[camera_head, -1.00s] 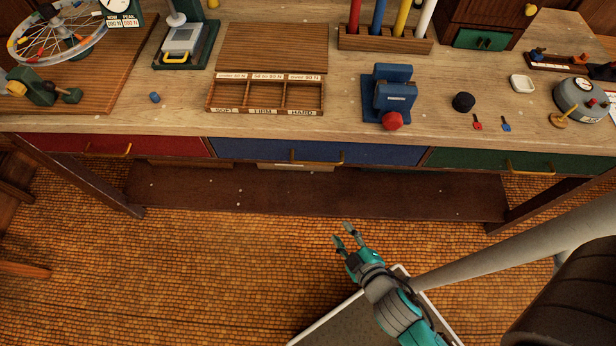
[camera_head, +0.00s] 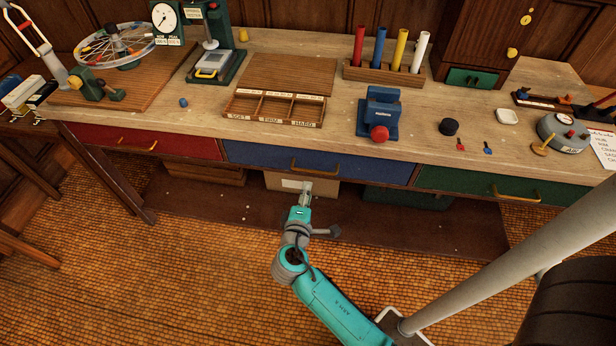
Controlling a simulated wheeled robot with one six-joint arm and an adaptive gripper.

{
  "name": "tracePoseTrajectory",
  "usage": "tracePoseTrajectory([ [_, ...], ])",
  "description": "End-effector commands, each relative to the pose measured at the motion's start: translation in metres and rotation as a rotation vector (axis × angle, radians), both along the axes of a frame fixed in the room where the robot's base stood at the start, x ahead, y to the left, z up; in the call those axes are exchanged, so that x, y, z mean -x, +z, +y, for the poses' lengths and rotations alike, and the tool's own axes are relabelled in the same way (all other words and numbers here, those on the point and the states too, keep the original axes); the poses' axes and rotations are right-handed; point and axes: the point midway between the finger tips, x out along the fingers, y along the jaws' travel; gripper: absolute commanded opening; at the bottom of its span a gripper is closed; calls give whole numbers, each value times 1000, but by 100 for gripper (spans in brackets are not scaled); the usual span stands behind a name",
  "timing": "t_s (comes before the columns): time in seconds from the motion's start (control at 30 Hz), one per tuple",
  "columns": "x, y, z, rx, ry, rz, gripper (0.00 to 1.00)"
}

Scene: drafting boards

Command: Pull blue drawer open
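The blue drawer (camera_head: 262,158) is in the middle of the bench front, between the red and green drawers. Its face looks flush with theirs, so it appears shut. Its brass bar handle (camera_head: 315,170) runs across the middle of the face. My gripper (camera_head: 306,187) points up toward the bench, just below the handle in the picture. The fingertips look apart from the handle, but the exact distance is unclear. The fingers are small and seen from behind, so I cannot tell how far they are spread. Nothing shows held in them.
The red drawer (camera_head: 147,141) is left and the green drawer (camera_head: 505,184) right. A pale box (camera_head: 270,181) sits on the low shelf (camera_head: 210,205) under the bench. A blue device with a red knob (camera_head: 380,113) stands above the drawer. The floor in front is open.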

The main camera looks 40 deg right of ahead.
Motion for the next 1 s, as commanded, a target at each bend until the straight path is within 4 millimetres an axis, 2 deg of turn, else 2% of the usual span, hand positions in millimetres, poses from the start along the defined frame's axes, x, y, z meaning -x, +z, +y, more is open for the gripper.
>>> tracePoseTrajectory([
  [0.6,-54,-19,-71,-1,0,0,37],
  [0.8,-62,-21,-80,-2,2,0,37],
  [1.0,-63,-22,-81,-2,2,0,37],
])
